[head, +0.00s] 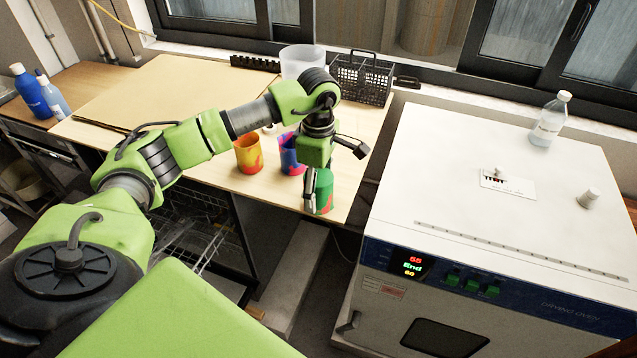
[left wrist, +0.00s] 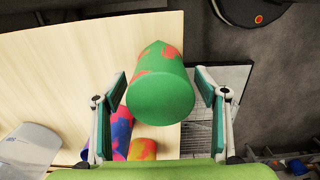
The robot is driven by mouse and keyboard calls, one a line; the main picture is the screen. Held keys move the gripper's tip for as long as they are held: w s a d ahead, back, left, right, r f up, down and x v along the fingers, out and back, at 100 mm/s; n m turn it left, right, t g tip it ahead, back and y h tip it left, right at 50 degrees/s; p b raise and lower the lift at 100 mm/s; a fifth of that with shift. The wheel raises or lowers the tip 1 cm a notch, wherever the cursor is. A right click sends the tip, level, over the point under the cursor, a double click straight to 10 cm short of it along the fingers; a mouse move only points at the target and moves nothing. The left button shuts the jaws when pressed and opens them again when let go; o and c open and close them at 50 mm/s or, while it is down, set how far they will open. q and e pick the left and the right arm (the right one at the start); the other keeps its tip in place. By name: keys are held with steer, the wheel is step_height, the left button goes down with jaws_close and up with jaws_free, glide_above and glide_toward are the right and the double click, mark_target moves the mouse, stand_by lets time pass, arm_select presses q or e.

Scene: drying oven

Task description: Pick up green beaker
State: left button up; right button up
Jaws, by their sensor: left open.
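The green beaker (head: 325,190), with red patches, stands near the right front corner of the wooden table. My left gripper (head: 315,196) is over it, pointing down, and hides part of it. In the left wrist view the green beaker (left wrist: 160,98) lies between the two spread fingers of the left gripper (left wrist: 160,85). A gap shows on each side, so the fingers look apart from it. My right gripper is in neither view.
A yellow-red beaker (head: 248,154) and a blue-red beaker (head: 291,153) stand just left of the green one. A black rack (head: 361,78) and a clear container (head: 302,60) are behind. The white drying oven (head: 470,180) stands right, across a gap.

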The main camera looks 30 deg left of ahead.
arm_select(q)
steer(key=c, duration=1.2)
steer(key=shift+o, duration=0.2)
